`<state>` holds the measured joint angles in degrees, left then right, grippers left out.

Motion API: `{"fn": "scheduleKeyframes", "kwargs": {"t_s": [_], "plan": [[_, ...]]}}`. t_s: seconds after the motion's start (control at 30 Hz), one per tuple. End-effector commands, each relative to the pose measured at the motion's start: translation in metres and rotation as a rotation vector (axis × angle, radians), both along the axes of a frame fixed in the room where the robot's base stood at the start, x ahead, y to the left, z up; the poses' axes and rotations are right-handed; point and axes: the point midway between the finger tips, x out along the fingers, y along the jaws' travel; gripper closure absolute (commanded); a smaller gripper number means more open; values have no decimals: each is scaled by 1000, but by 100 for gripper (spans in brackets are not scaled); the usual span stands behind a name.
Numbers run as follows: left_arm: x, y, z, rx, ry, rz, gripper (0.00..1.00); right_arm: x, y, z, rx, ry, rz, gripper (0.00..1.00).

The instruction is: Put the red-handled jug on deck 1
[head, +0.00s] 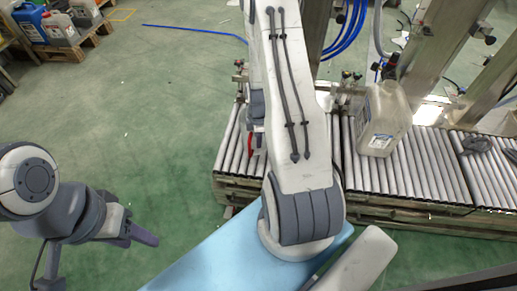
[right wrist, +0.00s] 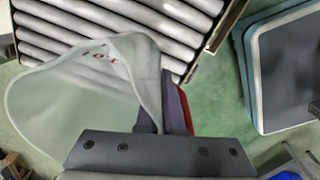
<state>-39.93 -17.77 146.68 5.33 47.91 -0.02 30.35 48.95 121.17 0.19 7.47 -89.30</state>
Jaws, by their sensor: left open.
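The red-handled jug (right wrist: 85,95) is a pale, translucent container with small red lettering, large in the right wrist view. A strip of its red handle (right wrist: 186,112) shows beside the dark fingers of my right gripper (right wrist: 164,108). The fingers are close together at the handle and look shut on it. In the head view my right arm hides most of this jug; a bit of red (head: 250,145) shows at the arm's left edge. My left gripper (head: 137,232) is open and empty over the floor at the left. I see no marking that identifies deck 1.
A roller conveyor (head: 427,165) runs along the right, carrying another translucent jug (head: 383,120) with a white label and a dark grey item (head: 477,144). A light blue surface (head: 215,262) lies in front. Blue and pale containers (head: 60,30) stand on a pallet far left. Green floor is open.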

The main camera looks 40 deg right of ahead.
Motion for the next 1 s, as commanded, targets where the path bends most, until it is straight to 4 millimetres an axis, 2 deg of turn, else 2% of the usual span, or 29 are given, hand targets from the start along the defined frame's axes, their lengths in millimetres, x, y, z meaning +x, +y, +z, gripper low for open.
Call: {"fn": "scheduleKeyframes", "kwargs": {"t_s": [0.13, 0.33, 0.7, 0.73, 0.8, 1.0], "plan": [[0, 0, -5, 0, 0, 0, 50, 0, 2, -11, 0, 0, 1, 100], [0, 0, -15, 0, 0, 0, 50, 0, 2, -40, 1, 1, 0, 100], [0, 0, -16, 0, 0, 0, 50, 0, 2, -44, 0, 0, 0, 100], [0, 0, -16, 0, 0, 0, 50, 0, 2, -44, 0, 0, 0, 92], [0, 0, -15, 0, 0, 0, 50, 0, 2, -43, 0, 0, 0, 67], [0, 0, -15, 0, 0, 0, 50, 0, 2, -43, 0, 0, 0, 67]]}}
